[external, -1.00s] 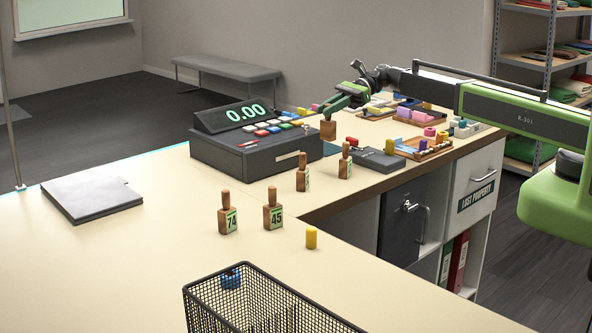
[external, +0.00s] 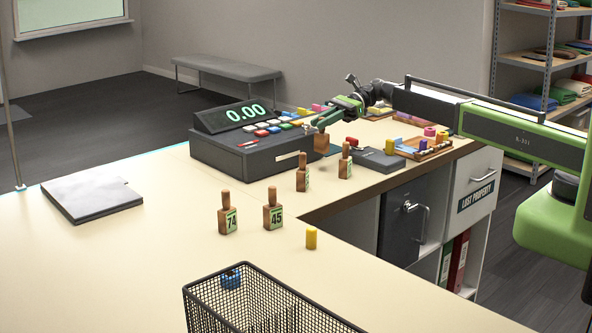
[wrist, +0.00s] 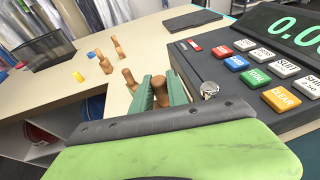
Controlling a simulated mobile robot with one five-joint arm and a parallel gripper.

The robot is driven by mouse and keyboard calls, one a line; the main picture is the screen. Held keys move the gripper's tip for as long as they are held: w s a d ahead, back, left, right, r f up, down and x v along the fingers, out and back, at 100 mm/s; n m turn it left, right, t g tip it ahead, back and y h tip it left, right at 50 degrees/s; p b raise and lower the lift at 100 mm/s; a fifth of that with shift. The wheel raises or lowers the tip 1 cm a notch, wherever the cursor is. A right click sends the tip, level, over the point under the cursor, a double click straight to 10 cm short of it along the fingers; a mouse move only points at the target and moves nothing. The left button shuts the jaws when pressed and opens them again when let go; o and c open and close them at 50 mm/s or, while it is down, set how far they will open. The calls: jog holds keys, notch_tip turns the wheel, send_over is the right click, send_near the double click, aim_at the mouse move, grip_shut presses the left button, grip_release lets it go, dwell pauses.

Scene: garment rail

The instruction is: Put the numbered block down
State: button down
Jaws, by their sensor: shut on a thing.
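My gripper (external: 322,124) is shut on a brown wooden numbered block (external: 321,143). The block hangs below the fingers, close to the right end of the cash register (external: 257,143); I cannot tell whether it touches the counter. Its number is hidden. In the wrist view the block's round top (wrist: 160,90) sits between the green fingers. Several similar blocks stand upright on the counter: one marked 74 (external: 228,221), one marked 45 (external: 273,216), and two farther back (external: 303,180) and (external: 345,169), whose numbers are unreadable.
A yellow piece (external: 311,238) stands near the counter's inner edge. A black wire basket (external: 250,305) is at the front. A dark flat box (external: 378,161) and trays of small coloured pieces (external: 424,148) lie right of the register.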

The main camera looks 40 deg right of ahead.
aim_at(317, 139)
jog(key=a+f+b, duration=0.1)
jog(key=f, duration=0.1)
jog(key=a+f+b, duration=0.1)
jog(key=f+b, duration=0.1)
jog(key=w+f+b, duration=0.1)
jog(key=f+b, duration=0.1)
jog(key=shift+a+f, duration=0.1)
jog(key=shift+a, duration=0.3)
jog(key=shift+r, duration=0.25)
jog(key=shift+f, duration=0.25)
jog(key=c, duration=1.3)
grip_release()
jog(key=shift+r, duration=0.1)
